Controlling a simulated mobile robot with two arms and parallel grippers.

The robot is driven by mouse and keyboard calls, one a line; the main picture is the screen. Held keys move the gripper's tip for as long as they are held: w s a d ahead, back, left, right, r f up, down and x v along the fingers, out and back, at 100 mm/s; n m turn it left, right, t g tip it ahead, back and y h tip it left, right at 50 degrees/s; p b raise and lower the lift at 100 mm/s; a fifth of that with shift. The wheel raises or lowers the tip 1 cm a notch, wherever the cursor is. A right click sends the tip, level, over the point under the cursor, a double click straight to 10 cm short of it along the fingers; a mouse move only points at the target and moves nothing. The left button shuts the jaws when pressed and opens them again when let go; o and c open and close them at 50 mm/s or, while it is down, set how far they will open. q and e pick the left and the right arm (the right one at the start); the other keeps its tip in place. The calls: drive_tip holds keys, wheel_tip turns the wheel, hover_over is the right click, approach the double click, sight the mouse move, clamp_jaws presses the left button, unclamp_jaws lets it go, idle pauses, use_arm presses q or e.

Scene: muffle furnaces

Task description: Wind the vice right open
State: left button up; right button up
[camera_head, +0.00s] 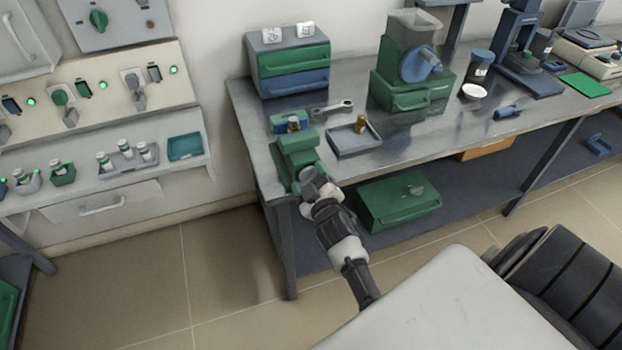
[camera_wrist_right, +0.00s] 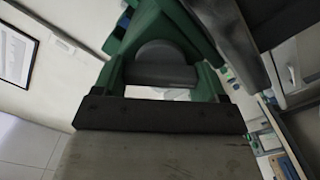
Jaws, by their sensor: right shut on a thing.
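The green vice (camera_head: 298,158) is at the near left corner of the metal bench. I cannot tell how wide the jaws stand. My left gripper is not in view.
On the bench (camera_head: 400,158) behind the vice are a spanner (camera_head: 332,108), a shallow tray (camera_head: 341,141) and a green and blue drawer unit (camera_head: 290,70). A green case (camera_head: 398,204) is on the shelf below. The floor (camera_head: 225,260) to the left is clear.

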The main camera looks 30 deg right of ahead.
drive_tip(key=shift+f+n, duration=0.1)
drive_tip(key=shift+n, duration=1.6)
drive_tip(key=o, duration=0.9)
drive_tip(key=shift+a, duration=0.1)
